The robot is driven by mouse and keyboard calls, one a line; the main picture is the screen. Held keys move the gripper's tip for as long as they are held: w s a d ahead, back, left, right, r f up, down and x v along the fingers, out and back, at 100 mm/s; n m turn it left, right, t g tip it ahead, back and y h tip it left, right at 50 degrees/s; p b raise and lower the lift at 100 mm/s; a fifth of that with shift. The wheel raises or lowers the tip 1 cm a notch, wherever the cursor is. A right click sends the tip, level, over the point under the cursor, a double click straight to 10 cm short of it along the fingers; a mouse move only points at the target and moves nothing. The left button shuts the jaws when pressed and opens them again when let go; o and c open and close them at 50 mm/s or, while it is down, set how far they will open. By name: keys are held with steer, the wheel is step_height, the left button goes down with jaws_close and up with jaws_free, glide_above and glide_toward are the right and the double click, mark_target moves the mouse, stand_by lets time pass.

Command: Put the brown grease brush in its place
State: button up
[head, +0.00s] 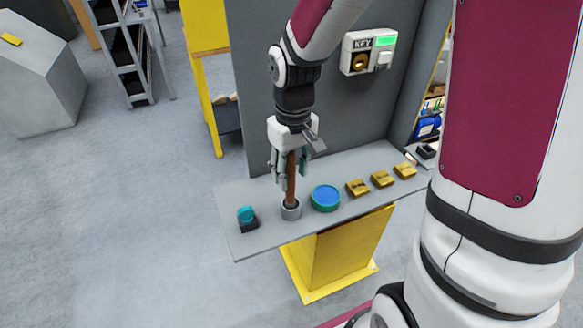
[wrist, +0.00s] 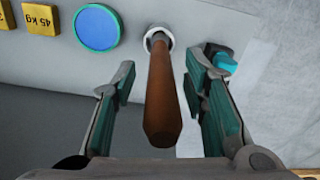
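The brown grease brush (head: 291,182) stands about upright, its lower end inside a small grey round cup (head: 290,212) on the grey shelf. In the wrist view its brown handle (wrist: 163,95) points up toward the camera, and the cup's pale rim (wrist: 158,36) rings its far end. Bristles are hidden. My gripper (head: 289,174) is above the cup, pointing down, with one finger on each side of the handle. In the wrist view my gripper (wrist: 162,78) is open, with visible gaps between both fingers and the handle.
On the grey shelf (head: 250,243), a teal-topped dark item (head: 247,217) is left of the cup. A blue-green round tin (head: 326,197) and several brass weight blocks (head: 358,187) are to its right. A grey panel with a key box (head: 368,52) rises behind.

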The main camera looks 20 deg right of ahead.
step_height(320, 180, up, 11)
steer(key=shift+d+r, duration=0.1)
steer(key=shift+r, duration=0.05)
steer(key=shift+s+r, duration=0.15)
steer(key=shift+r, duration=0.4)
steer(key=s+r+m+t, duration=0.1)
steer(key=s+r+t, duration=0.1)
steer(key=s, duration=0.5)
steer(key=s+r+m+t, duration=0.1)
steer(key=s+r+t, duration=0.2)
steer(key=s, duration=0.4)
steer(key=shift+v, duration=0.85)
